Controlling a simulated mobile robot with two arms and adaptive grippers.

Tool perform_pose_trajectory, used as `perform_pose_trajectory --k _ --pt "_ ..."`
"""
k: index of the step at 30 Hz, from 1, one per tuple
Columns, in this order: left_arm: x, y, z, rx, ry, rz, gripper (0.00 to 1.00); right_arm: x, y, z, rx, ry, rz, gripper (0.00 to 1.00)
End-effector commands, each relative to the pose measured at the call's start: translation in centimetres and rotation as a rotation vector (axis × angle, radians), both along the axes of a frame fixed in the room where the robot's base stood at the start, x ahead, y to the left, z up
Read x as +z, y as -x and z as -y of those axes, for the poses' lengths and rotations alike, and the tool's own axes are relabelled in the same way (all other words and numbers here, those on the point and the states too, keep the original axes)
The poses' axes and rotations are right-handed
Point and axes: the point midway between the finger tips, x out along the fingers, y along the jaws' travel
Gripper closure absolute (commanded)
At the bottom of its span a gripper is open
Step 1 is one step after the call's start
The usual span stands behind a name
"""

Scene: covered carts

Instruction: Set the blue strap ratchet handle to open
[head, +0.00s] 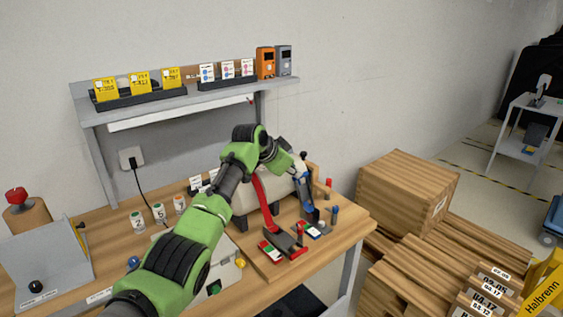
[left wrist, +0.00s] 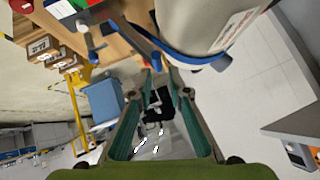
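The blue strap (head: 301,189) runs over the pale bundle and down to its blue ratchet (head: 310,214) at the right of the raised board. In the left wrist view the blue strap (left wrist: 190,58) curves over the bundle, and a blue bar (left wrist: 146,43), which looks like the ratchet's handle, reaches toward my fingertips. My left gripper (left wrist: 161,77) has its fingers apart, with a gap between the tips. The blue bar's end is close to the tips; I cannot tell if they touch. In the head view my arm partly hides the bundle. My right gripper is not in view.
A red strap (head: 265,199) with a red ratchet (head: 287,243) lies left of the blue one. Small posts (head: 334,214) with coloured tops stand at the right. A wooden crate (head: 405,190) and pallets are beyond the table edge. A shelf (head: 190,98) hangs above.

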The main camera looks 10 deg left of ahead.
Motion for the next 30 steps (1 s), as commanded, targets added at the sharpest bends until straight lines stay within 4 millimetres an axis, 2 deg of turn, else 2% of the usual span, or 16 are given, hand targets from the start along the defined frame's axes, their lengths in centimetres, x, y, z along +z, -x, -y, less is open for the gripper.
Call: perform_pose_trajectory --k 15,21,30 --pt "4.5 4.6 -1.9 0.002 -0.002 0.003 0.83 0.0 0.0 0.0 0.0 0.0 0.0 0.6" --pt "5.3 5.4 -2.1 0.001 -0.002 0.002 0.83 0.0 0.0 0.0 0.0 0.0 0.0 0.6" --pt "5.3 5.5 -2.2 0.001 -0.001 0.001 0.83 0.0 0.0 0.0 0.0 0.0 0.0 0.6"
